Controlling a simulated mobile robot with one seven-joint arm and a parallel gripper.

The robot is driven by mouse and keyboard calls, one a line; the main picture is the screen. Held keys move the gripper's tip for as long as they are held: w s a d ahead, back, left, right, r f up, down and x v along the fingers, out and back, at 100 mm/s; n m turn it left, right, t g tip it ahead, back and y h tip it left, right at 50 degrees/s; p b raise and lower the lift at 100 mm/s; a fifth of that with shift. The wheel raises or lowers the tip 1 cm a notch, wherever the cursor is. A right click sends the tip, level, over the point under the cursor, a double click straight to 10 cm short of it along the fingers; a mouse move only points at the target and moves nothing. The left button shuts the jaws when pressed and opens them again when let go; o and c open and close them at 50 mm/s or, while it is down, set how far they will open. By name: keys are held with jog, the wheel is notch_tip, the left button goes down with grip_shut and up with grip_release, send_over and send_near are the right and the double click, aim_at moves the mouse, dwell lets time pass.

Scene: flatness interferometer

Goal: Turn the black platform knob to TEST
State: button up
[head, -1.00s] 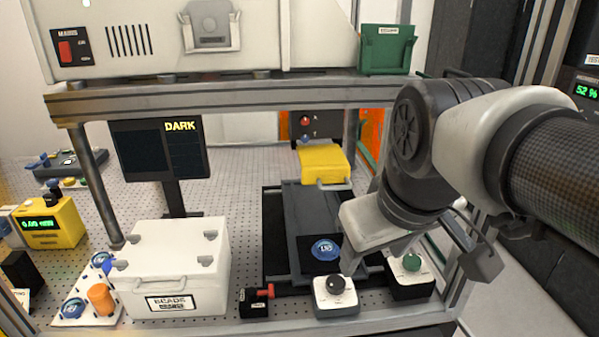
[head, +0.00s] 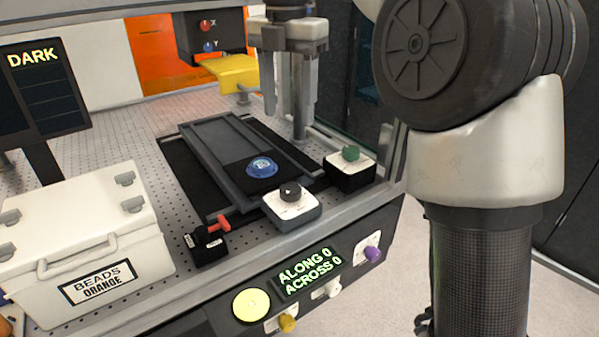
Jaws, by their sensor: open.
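The black knob (head: 290,191) sits on a small white-topped box (head: 300,209) at the front edge of the perforated bench. Its labels are too small to read, so I cannot tell which setting it points to. The dark sliding platform (head: 205,150) lies behind it and carries a blue round piece (head: 262,167). My gripper (head: 288,105) hangs fingers-down at the top middle of the head view, above and behind the knob and clear of it. It is open and empty. One finger overlaps a metal post in the view.
A green knob box (head: 350,170) stands right of the black knob, and a black box with a red lever (head: 213,227) stands left. A white beads case (head: 85,235) fills the left front. The front panel shows a display reading ALONG 0, ACROSS 0 (head: 310,271). A monitor (head: 40,85) reads DARK.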

aim_at(291, 187)
jog(key=shift+n, duration=0.3)
jog(key=f+b, duration=0.3)
jog(key=f, duration=0.6)
jog(key=f+b, duration=0.4)
jog(key=f, duration=0.5)
jog(key=shift+w+d, duration=0.1)
jog(key=shift+w, duration=0.1)
jog(key=shift+c, duration=0.3)
jog(key=c, duration=1)
